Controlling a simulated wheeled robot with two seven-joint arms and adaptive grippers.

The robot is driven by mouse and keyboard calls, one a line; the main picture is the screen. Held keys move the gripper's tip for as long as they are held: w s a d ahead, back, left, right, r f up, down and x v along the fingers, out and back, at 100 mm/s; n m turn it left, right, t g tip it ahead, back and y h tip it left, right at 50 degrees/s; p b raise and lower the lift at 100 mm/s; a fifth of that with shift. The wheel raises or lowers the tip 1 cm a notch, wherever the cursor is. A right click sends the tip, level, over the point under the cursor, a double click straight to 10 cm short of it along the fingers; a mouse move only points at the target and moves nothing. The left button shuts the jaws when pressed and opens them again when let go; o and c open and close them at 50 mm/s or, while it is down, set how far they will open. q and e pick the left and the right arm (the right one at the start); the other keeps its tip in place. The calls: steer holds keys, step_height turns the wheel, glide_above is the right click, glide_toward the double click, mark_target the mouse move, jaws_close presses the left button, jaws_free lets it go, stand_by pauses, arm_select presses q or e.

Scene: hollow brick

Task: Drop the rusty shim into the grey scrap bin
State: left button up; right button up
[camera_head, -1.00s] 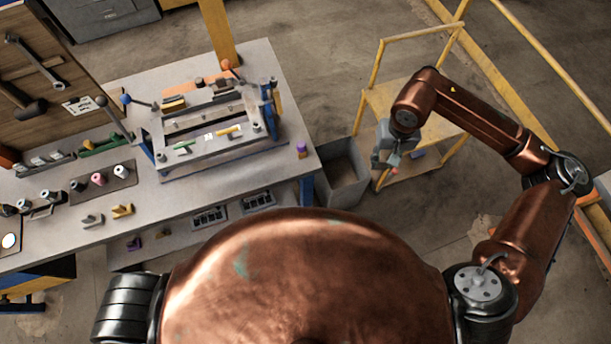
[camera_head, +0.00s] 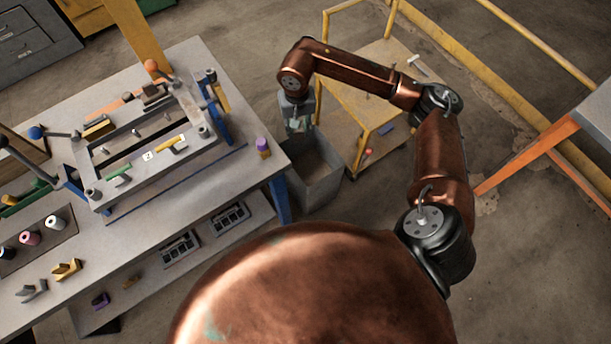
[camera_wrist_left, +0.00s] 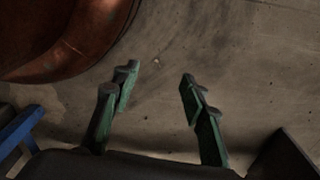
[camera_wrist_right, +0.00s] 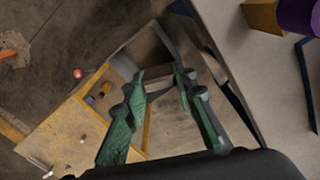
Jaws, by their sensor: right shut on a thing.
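The grey scrap bin (camera_head: 318,188) stands on the floor at the right end of the workbench, with its open top up. My right gripper (camera_head: 298,126) hangs over the bin's far part. In the right wrist view, the right gripper (camera_wrist_right: 158,82) is shut on a small thin piece between its fingertips, which I take to be the rusty shim; its colour is hard to make out. The bin is partly hidden behind the fingers there. My left gripper (camera_wrist_left: 158,78) is open and empty above bare floor in the left wrist view; it is outside the head view.
The workbench (camera_head: 215,190) carries a clamp frame (camera_head: 150,160) and several small parts. A purple and yellow piece (camera_head: 262,146) sits at its edge beside the bin. A yellow-framed stand (camera_head: 375,95) is close behind and right of the bin. Open floor lies in front.

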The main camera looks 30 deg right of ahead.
arm_select(q)
steer(key=w+d+r+g+b, duration=0.1)
steer(key=w+r+b, duration=0.4)
steer(key=b, duration=1.4)
steer(key=shift+d+r+n+h, duration=0.3)
steer(key=shift+d+r, duration=0.1)
steer(key=shift+d, duration=0.45)
arm_select(e)
steer(key=w+d+f+m, duration=0.1)
steer(key=w+d+f, duration=0.2)
steer(key=f, duration=0.9)
steer(key=w+d+f+m, duration=0.2)
steer(key=d+f, duration=0.3)
steer(key=f, duration=0.8)
steer(key=w+d+f+m, duration=0.1)
steer(key=w+d+f, duration=0.2)
steer(key=f, duration=1)
steer(key=shift+w+d+m, duration=0.3)
steer(key=shift+d, duration=0.5)
arm_select(q)
steer(key=shift+w, duration=0.1)
arm_select(e)
steer(key=o, duration=1.2)
step_height(320, 180, up, 12)
